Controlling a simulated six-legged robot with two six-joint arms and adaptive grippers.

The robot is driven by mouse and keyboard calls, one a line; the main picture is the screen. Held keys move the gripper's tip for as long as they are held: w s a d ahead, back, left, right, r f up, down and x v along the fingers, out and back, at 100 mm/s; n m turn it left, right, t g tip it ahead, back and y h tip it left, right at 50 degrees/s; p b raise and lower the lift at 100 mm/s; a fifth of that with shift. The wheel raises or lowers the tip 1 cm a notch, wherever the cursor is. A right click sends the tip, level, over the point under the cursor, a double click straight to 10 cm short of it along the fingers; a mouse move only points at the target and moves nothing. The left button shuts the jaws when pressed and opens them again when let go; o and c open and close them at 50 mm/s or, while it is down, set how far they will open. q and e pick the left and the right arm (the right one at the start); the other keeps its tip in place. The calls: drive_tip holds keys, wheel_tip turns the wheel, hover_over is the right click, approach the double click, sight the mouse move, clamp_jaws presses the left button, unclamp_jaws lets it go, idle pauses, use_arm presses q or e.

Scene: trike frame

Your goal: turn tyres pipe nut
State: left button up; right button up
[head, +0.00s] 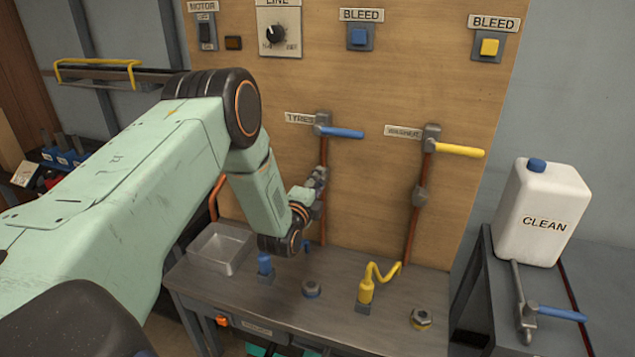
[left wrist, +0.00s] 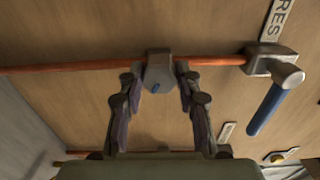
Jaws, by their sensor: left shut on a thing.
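The TYRES pipe (head: 324,232) is a copper pipe running down the wooden board below a valve with a blue lever (head: 343,132). In the left wrist view the pipe (left wrist: 80,66) crosses the picture, with the grey nut (left wrist: 160,72) on it at the middle. My left gripper (head: 318,190) is at this pipe, and in the left wrist view its two fingers (left wrist: 158,80) are shut on the nut, one on each side. In the head view the gripper largely hides the nut. My right gripper is not in view.
A second pipe (head: 411,238) with a yellow lever (head: 460,151) runs to the right. The bench (head: 270,300) below holds a metal tray (head: 222,250), a blue fitting (head: 265,264) and a yellow bent tube (head: 366,290). A white CLEAN jug (head: 540,205) stands on the right.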

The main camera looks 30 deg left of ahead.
use_arm(q)
drive_tip(key=shift+a+r, duration=0.15)
drive_tip(key=o, duration=1.1)
drive_tip(key=shift+o, duration=0.2)
drive_tip(key=v, duration=1.2)
